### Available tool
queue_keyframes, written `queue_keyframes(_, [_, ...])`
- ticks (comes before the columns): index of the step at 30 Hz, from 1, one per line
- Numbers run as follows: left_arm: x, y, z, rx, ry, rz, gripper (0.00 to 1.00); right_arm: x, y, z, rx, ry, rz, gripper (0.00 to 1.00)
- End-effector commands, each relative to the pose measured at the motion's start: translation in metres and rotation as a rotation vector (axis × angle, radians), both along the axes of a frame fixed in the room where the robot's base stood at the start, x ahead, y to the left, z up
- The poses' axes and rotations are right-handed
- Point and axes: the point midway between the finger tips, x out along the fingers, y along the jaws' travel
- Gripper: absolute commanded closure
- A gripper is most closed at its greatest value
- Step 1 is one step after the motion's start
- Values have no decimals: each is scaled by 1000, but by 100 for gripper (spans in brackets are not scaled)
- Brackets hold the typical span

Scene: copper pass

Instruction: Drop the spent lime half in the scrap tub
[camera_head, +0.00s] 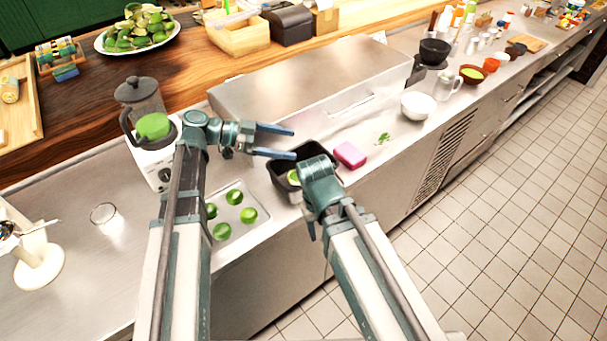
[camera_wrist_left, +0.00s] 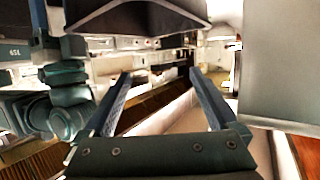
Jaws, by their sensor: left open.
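A black tub (camera_head: 275,178), likely the scrap tub, stands on the steel counter. A pale green lime piece (camera_head: 293,177) shows at its near side, partly hidden by my right arm; I cannot tell if it is the spent half. My left gripper (camera_head: 293,143) is open beside the tub's far left rim, with nothing between its fingers. In the left wrist view the open fingers (camera_wrist_left: 160,95) also stand apart and empty. My right gripper (camera_head: 312,228) points down at the tub's near right; its jaws are mostly hidden behind its own wrist.
Several green limes sit on a shallow tray (camera_head: 240,233) left of the tub. A pink sponge (camera_head: 350,155) lies right of it. A blender-like machine (camera_head: 155,160) stands behind my left arm. A raised steel box (camera_head: 310,80) borders the back. Green scraps (camera_head: 383,138) lie farther right.

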Motion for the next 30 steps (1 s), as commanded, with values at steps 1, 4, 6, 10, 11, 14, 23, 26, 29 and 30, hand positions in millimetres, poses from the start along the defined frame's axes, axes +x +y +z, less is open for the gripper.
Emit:
queue_keyframes(1, [0, 10, 6, 0, 0, 3, 6, 0, 0, 6, 0, 0, 0, 50])
queue_keyframes(4, [0, 26, 10, 0, 0, 2, 6, 0, 0, 10, 0, 0, 0, 50])
queue_keyframes(6, [0, 35, 13, 0, 0, 3, 6, 0, 0, 13, 0, 0, 0, 50])
queue_keyframes(10, [-1, 48, 16, 0, 1, 1, 6, 0, 0, 16, 0, 0, 0, 50])
queue_keyframes(11, [-1, 50, 17, 0, 0, 2, 6, 0, 0, 17, 0, 0, 0, 50])
queue_keyframes(14, [-2, 54, 17, 0, 0, 0, 6, 0, 0, 17, 0, 0, 0, 50])
queue_keyframes(23, [-2, 55, 17, 0, 0, 0, 6, 0, 0, 17, 0, 0, 0, 50])
queue_keyframes(26, [-2, 55, 17, 0, 0, 0, 6, 0, 0, 17, 0, 0, 0, 50])
queue_keyframes(29, [-2, 54, 17, 0, 0, 0, 6, 0, 0, 17, 0, 0, 0, 50])
queue_keyframes(30, [-2, 54, 17, 0, 0, 0, 6, 0, 0, 17, 0, 0, 0, 50])
